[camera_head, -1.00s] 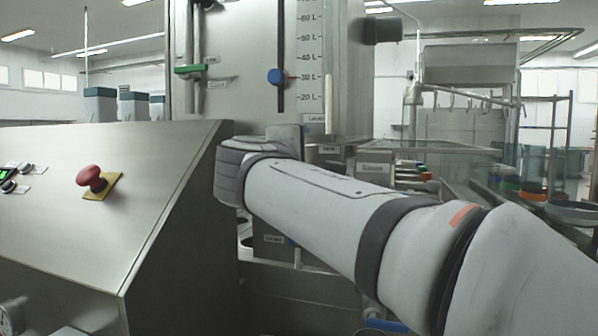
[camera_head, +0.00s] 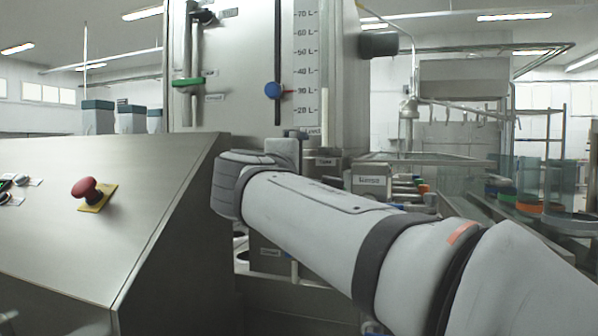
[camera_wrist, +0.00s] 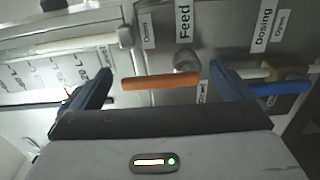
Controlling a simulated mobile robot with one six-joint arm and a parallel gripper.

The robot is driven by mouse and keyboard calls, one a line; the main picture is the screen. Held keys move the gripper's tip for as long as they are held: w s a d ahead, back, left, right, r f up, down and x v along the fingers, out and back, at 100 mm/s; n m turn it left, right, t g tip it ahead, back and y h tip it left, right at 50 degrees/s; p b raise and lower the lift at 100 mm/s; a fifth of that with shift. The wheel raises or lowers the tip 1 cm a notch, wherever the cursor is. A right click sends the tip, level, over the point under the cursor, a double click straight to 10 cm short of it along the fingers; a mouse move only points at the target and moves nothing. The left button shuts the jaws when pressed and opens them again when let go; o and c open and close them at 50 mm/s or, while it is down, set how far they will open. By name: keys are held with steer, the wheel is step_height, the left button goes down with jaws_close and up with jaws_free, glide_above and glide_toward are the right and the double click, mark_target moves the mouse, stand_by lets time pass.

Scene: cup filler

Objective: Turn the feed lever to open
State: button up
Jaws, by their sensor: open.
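In the wrist view the orange feed lever (camera_wrist: 160,82) lies across the picture, its round hub (camera_wrist: 186,61) just below the "Feed" label (camera_wrist: 184,20) on a metal panel. An "Open" label (camera_wrist: 147,31) sits to the left of "Feed". My gripper (camera_wrist: 160,70) is open, with one dark finger left of the orange handle and the other right of it. The handle lies between the fingers and I see no clear contact. In the head view my arm hides the lever and the gripper.
A blue handle (camera_wrist: 283,88) lies close to the right finger, by the "Dosing" label (camera_wrist: 264,25). A pale bar (camera_wrist: 75,43) is at upper left. In the head view a sloped console with a red button (camera_head: 87,190) stands left, and a litre-scale panel (camera_head: 235,60) rises behind my arm.

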steer(key=shift+s, duration=0.1)
steer(key=v, duration=0.7)
steer(key=shift+s+a+p, duration=0.15)
steer(key=shift+s+p, duration=0.15)
steer(key=shift+p, duration=0.1)
